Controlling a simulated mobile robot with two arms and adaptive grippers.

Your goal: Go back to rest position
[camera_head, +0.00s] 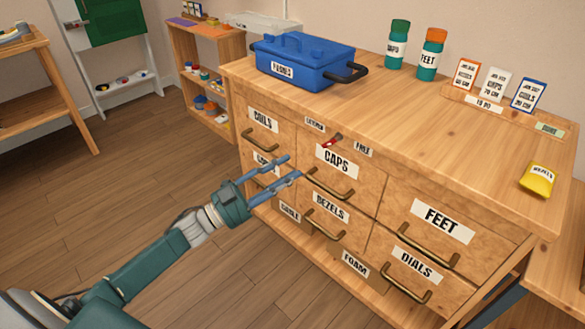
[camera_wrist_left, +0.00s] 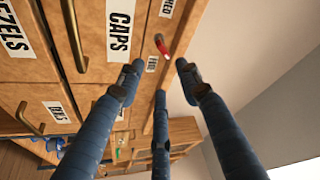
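My left gripper (camera_head: 293,166) reaches in from the lower left, in front of the wooden drawer cabinet (camera_head: 400,150). Its blue fingers are spread apart with nothing between them. In the left wrist view the fingers (camera_wrist_left: 158,82) are also apart and empty, with the CAPS drawer label (camera_wrist_left: 120,30) beyond them. A small red item (camera_head: 331,141) is at the cabinet front above the CAPS label; it also shows in the left wrist view (camera_wrist_left: 161,45). I cannot tell whether a fingertip touches the cabinet. My right gripper is not in view.
A blue box (camera_head: 305,60) with black handles, two green bottles (camera_head: 397,45) (camera_head: 432,55), standing cards (camera_head: 495,83) and a yellow packet (camera_head: 538,178) are on the cabinet top. Brass drawer handles (camera_head: 330,185) stick out. The floor (camera_head: 110,200) at left is clear.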

